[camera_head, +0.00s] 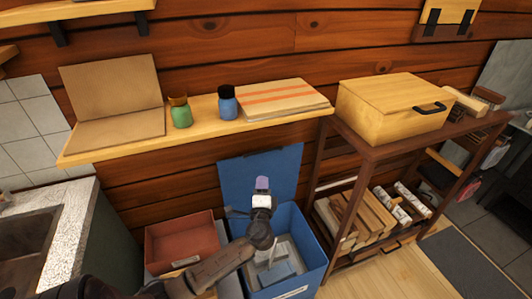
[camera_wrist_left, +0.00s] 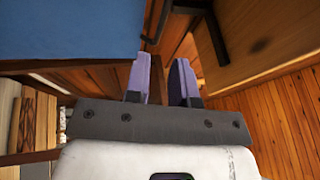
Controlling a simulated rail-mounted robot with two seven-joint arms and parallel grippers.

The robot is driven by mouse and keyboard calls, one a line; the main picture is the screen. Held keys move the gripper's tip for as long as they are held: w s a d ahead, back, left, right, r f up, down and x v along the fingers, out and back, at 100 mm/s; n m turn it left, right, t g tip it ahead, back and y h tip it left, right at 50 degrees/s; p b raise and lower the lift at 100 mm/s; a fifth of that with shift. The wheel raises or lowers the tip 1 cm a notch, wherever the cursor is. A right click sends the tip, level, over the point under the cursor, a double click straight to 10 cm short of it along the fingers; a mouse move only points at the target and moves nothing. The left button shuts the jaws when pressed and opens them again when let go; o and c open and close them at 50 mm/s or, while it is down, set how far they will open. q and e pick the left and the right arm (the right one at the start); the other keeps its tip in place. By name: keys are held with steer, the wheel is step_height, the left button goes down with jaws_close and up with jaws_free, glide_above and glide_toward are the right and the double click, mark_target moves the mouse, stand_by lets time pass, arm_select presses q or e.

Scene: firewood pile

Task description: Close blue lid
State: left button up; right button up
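The blue lid (camera_head: 232,174) stands raised at the back of a blue bin (camera_head: 312,252), leaning toward the wooden wall. The bin is open, with grey and pale blue items inside. My left gripper (camera_head: 262,184) is over the bin with its purple fingertips in front of the lid in the head view; I cannot tell whether they touch it. In the left wrist view the two purple fingers (camera_wrist_left: 160,80) are apart with nothing between them. A blue surface, likely the lid (camera_wrist_left: 70,28), fills the upper left there. My right gripper is not in view.
A wooden shelf (camera_head: 95,151) holding two jars and boards runs above the bin. A red-brown box (camera_head: 180,245) sits left of the bin. On the right, a dark rack (camera_head: 340,195) holds firewood below and a wooden box (camera_head: 385,110) on top. A sink (camera_head: 25,235) is at far left.

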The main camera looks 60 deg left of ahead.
mark_target(266, 151)
arm_select(q)
steer(key=shift+m+t, duration=0.3)
steer(key=shift+m, duration=0.3)
steer(key=b+x, duration=0.1)
steer(key=x, duration=0.6)
steer(key=b+x, duration=0.1)
steer(key=x, duration=0.6)
steer(key=shift+w+d+f, duration=0.1)
steer(key=shift+w+d, duration=0.2)
steer(key=shift+w, duration=0.05)
jaws_close()
steer(key=shift+h, duration=0.3)
